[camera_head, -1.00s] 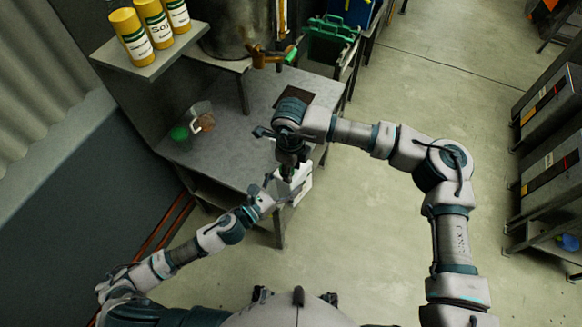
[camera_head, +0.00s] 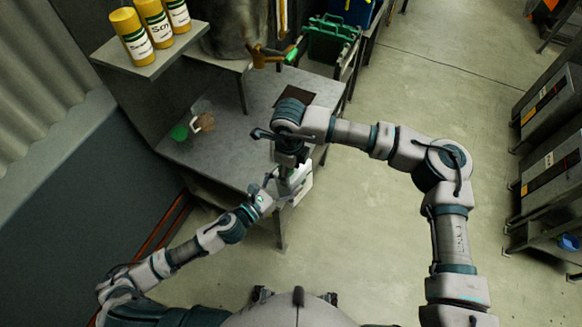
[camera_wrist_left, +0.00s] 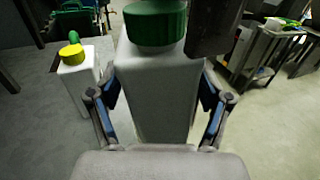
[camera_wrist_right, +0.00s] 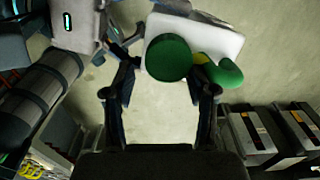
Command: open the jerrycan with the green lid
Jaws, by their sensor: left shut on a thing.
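The white jerrycan (camera_wrist_left: 155,100) with the green lid (camera_wrist_left: 155,24) stands between the fingers of my left gripper (camera_wrist_left: 158,90), which is shut on its body. In the head view the jerrycan (camera_head: 304,188) is beside the table's near corner, partly hidden by my arms. In the right wrist view the green lid (camera_wrist_right: 168,58) is still on the jerrycan (camera_wrist_right: 215,42), at the fingertips' end of my right gripper (camera_wrist_right: 163,78). The right fingers are spread apart, with floor showing between them. I cannot tell whether they touch the lid.
Another white container (camera_wrist_left: 76,84) with a yellow lid (camera_wrist_left: 71,54) stands left of the jerrycan in the left wrist view. The grey table (camera_head: 225,150) carries a green item (camera_head: 179,132) and a brownish cup (camera_head: 205,122). Open floor lies right of the table.

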